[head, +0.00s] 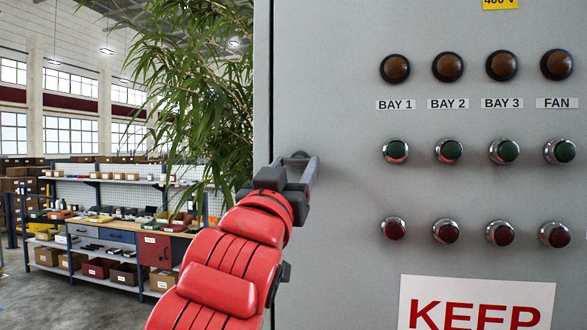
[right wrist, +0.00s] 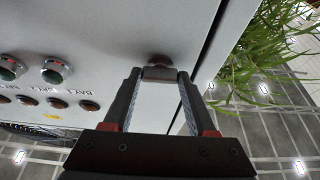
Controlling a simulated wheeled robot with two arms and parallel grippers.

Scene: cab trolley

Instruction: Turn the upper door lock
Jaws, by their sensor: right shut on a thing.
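The upper door lock (right wrist: 159,60) is a small round fitting with a grey bar, near the edge of the grey cabinet door (head: 340,220). My right gripper (right wrist: 160,75) is shut on the lock's bar, with one finger on each side of it. In the head view my red right arm comes up from below, and the right gripper (head: 298,163) reaches the door near its left edge. The lock is mostly hidden there by the fingers. I cannot clearly tell how far the lock is turned. My left gripper is not in view.
Rows of dark lamps (head: 448,67), green buttons (head: 449,150) and red buttons (head: 446,230) stand out on the door to the right. A large white sign (head: 478,290) is below. A leafy plant (head: 205,90) is close on the left. A workbench (head: 110,228) stands behind.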

